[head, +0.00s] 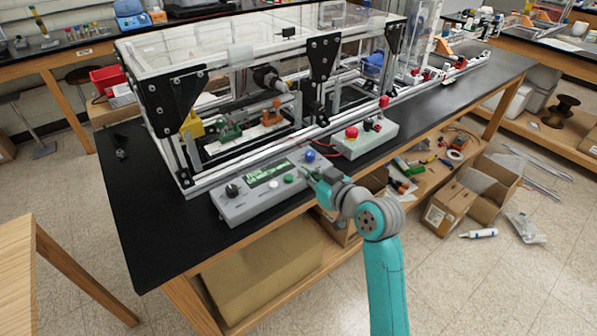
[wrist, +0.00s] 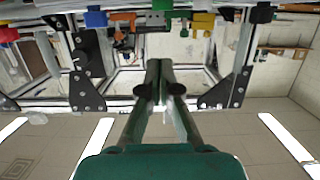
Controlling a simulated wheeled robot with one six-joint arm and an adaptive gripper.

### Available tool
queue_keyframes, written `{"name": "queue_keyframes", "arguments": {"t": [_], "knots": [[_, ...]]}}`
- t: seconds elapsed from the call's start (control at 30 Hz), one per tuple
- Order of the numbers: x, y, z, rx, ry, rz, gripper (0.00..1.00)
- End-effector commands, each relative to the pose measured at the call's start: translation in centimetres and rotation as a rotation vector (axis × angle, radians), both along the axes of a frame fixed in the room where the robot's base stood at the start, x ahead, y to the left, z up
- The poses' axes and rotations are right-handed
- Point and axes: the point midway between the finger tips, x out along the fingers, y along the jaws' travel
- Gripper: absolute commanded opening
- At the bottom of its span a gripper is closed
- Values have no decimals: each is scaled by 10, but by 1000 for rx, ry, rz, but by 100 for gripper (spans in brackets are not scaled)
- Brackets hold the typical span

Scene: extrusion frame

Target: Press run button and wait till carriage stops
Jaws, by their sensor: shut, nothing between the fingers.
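A grey control box (head: 239,205) sits at the front edge of the black bench. It has a black knob (head: 232,190), a lit green display (head: 267,173), a white button (head: 273,184), a green button (head: 288,178) and a blue button (head: 309,155). No button label is readable, and I cannot tell which part is the carriage. My gripper (head: 308,173) is shut and empty, just right of the green button; contact is not clear. In the upside-down wrist view, the shut fingers (wrist: 160,85) point toward the green button (wrist: 162,4), with the blue button (wrist: 95,18) to its left.
A clear-panelled extrusion frame (head: 320,60) with black brackets stands behind the box. A second grey box with a red mushroom button (head: 351,132) is to the right. Yellow (head: 192,123) and orange (head: 270,115) parts sit inside the frame. The bench's left end is mostly clear.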

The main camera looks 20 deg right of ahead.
Motion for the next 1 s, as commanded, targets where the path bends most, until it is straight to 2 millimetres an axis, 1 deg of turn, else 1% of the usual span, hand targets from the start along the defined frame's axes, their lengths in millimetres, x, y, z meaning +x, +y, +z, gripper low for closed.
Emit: {"name": "queue_keyframes", "arguments": {"t": [0.03, 0.1, 0.2, 0.33, 0.5, 0.9, 1.0], "knots": [[-9, -4, 2, 0, -1, -2, 0], [-20, -7, 6, 0, -2, -1, 0], [-32, -11, 9, 0, -1, -1, 0], [-42, -14, 12, 1, -3, 0, 0], [-45, -14, 13, 1, -2, 1, 0], [-45, -14, 13, 1, -2, 1, 0], [-47, -14, 8, 5, 2, -4, 0]]}}
